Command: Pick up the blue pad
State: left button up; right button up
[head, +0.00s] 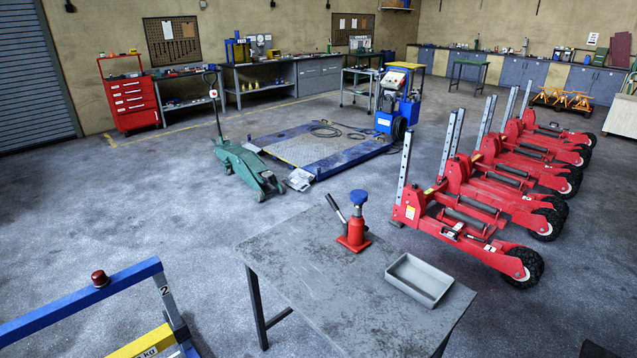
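The blue pad (359,197) sits on top of a red bottle jack (354,236), like a cap on its ram. The jack stands upright on the grey worktable (310,285), near its far edge. A dark lever handle (335,207) slants up to the left from the jack, beside the pad. Neither of my grippers shows in the head view, and nothing is touching the pad.
An open grey tray (418,280) lies on the table to the right of the jack. A blue and yellow frame (85,302) stands at the lower left. Red wheeled jacks (465,215) stand beyond the table at right. The near tabletop is clear.

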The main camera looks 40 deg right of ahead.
aim_at(356, 196)
jog(key=i, duration=1.1)
jog(key=z, duration=2.45)
jog(key=i, duration=0.7)
jog(key=u, duration=1)
